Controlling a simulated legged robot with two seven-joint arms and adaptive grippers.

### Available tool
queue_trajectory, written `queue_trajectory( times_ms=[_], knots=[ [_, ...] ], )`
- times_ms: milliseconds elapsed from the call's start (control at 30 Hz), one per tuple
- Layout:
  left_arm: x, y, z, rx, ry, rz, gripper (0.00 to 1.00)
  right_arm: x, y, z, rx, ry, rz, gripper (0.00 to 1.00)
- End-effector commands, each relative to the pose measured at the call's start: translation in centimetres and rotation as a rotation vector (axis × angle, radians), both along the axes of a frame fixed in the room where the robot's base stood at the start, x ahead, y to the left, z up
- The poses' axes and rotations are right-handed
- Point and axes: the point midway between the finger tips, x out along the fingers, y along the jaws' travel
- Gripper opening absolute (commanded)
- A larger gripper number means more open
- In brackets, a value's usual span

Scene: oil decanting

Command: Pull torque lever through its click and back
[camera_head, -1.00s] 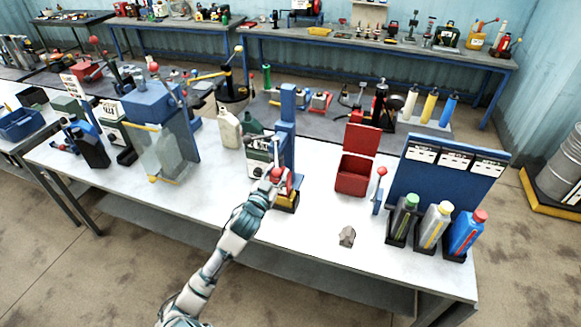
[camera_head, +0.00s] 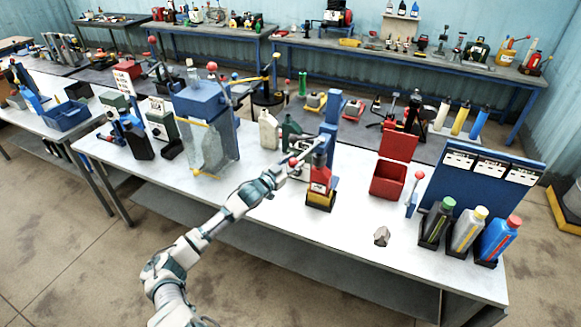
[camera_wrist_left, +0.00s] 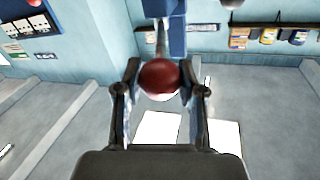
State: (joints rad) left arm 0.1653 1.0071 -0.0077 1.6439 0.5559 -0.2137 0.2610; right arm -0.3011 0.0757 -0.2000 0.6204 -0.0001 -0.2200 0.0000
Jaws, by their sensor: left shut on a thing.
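The red ball knob (camera_wrist_left: 160,78) of the torque lever sits between the two fingers of my left gripper (camera_wrist_left: 160,95), which is shut on it. The thin lever rod (camera_wrist_left: 161,40) runs from the knob up to the blue post (camera_wrist_left: 165,10). In the head view my left gripper (camera_head: 297,163) is beside the blue post (camera_head: 331,125), and the rod slants from it toward the post. My right gripper is not in view.
A clear tank with a blue top (camera_head: 203,100) stands left of the arm. The white tabletop between is mostly clear.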

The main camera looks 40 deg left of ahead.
Motion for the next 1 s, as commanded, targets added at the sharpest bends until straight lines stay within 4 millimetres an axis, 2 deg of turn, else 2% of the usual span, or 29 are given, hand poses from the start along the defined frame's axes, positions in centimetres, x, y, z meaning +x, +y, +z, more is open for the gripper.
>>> queue_trajectory(
  times_ms=[33,467,500,600,1000],
  knots=[
    [0.13,0.48,-0.04,0.003,0.004,0.010,0.00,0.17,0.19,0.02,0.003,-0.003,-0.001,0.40],
    [0.26,0.62,-0.16,0.003,0.005,0.008,0.00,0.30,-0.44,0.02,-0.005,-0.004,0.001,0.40],
    [0.26,0.62,-0.15,0.003,0.005,0.008,0.44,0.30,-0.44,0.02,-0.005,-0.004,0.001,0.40],
    [0.26,0.58,-0.16,0.002,0.005,0.008,0.65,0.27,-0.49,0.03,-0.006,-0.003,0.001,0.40],
    [-0.27,0.26,-0.15,0.002,0.005,0.006,0.65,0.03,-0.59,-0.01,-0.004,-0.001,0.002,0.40]
  ],
)
